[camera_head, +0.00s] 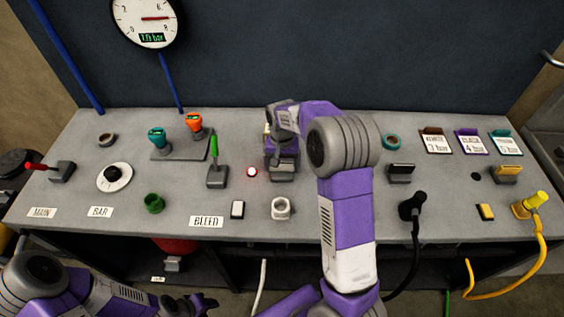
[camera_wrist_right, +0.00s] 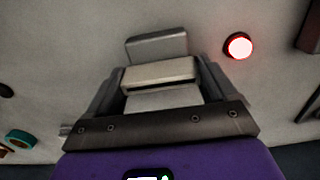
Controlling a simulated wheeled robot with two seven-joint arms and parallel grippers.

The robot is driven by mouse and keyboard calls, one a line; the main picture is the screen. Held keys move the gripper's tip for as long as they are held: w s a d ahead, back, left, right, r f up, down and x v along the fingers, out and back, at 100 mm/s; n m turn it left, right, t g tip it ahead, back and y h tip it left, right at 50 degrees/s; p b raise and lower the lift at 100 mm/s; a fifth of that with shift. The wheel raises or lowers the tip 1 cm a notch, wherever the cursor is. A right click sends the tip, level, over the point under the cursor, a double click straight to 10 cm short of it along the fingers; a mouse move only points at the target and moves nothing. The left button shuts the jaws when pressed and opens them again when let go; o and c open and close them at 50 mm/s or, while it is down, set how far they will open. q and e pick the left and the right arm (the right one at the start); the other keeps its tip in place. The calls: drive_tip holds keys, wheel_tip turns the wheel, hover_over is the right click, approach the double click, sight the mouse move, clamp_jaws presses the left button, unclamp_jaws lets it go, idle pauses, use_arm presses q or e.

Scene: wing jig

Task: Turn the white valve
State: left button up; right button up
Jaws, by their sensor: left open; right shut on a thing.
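My right gripper (camera_head: 282,160) reaches down to the panel at its middle and hides most of what is under it in the head view. In the right wrist view its jaws (camera_wrist_right: 160,95) are shut on a pale, off-white handle (camera_wrist_right: 158,74), which looks like that of the white valve. A grey block (camera_wrist_right: 156,46) shows just beyond the handle. My left gripper (camera_head: 190,304) is open and empty, low at the front left, in front of the panel.
A lit red lamp (camera_head: 251,171) and a green lever (camera_head: 214,150) are left of my right gripper. A white fitting (camera_head: 281,208) is in front. A black handle (camera_head: 401,168) and yellow handle (camera_head: 506,169) are to the right. A gauge (camera_head: 147,18) hangs behind.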

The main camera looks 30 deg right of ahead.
sight(282, 163)
idle(0.3)
drive_tip(key=o, duration=0.8)
drive_tip(key=shift+o, duration=0.2)
drive_tip(key=shift+r, duration=0.15)
wheel_tip(282, 163, up, 7)
drive_tip(key=shift+r+p, duration=0.2)
drive_tip(key=shift+p, duration=0.5)
drive_tip(key=shift+f, duration=0.1)
